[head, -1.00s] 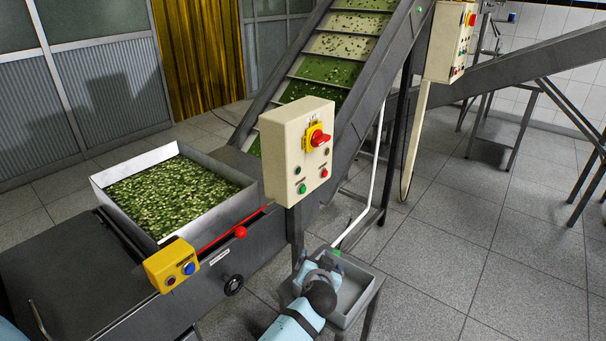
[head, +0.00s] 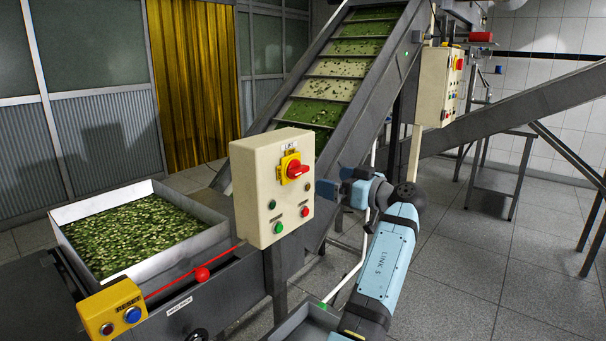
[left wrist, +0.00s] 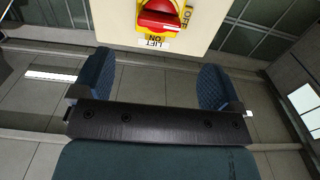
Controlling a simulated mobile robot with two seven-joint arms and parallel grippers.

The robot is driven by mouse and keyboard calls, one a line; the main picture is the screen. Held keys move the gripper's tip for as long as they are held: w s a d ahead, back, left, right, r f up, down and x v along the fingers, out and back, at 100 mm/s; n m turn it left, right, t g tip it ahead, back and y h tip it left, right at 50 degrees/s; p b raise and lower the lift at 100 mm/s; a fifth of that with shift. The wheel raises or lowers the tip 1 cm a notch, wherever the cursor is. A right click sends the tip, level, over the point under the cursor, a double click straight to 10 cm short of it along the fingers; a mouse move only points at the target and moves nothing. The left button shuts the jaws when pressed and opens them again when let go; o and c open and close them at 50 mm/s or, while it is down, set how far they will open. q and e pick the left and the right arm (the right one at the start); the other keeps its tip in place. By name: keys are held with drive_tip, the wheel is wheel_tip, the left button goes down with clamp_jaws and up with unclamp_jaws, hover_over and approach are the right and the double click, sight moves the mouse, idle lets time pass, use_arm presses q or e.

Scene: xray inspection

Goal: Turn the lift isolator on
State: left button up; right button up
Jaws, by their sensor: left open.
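The lift isolator (head: 294,170) is a red rotary handle on a yellow plate, high on the front of a cream control box (head: 259,195) labelled LIFT. Its handle lies roughly crosswise. In the left wrist view the isolator (left wrist: 160,17) is at the top edge, partly cut off, with upside-down LIFT and ON marks below it and OFF at its right. My left gripper (head: 349,186) is right of the box, apart from the handle. In the left wrist view its blue fingers (left wrist: 156,80) are spread wide with nothing between them. My right gripper is not in view.
Green and red buttons sit below the isolator. A yellow RESET box (head: 113,309) and a red knob (head: 202,274) are at lower left. A metal hopper (head: 196,245) of green pieces stands left. The inclined conveyor (head: 330,87) rises behind; a second control box (head: 436,88) stands farther right.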

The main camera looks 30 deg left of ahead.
sight(303, 172)
use_arm(q)
drive_tip(key=a, duration=0.6)
drive_tip(key=w+a, duration=0.1)
drive_tip(key=a, duration=0.2)
drive_tip(key=shift+a, duration=0.4)
drive_tip(key=shift+s, duration=0.1)
drive_tip(key=shift+c, duration=0.2)
drive_tip(key=c, duration=0.9)
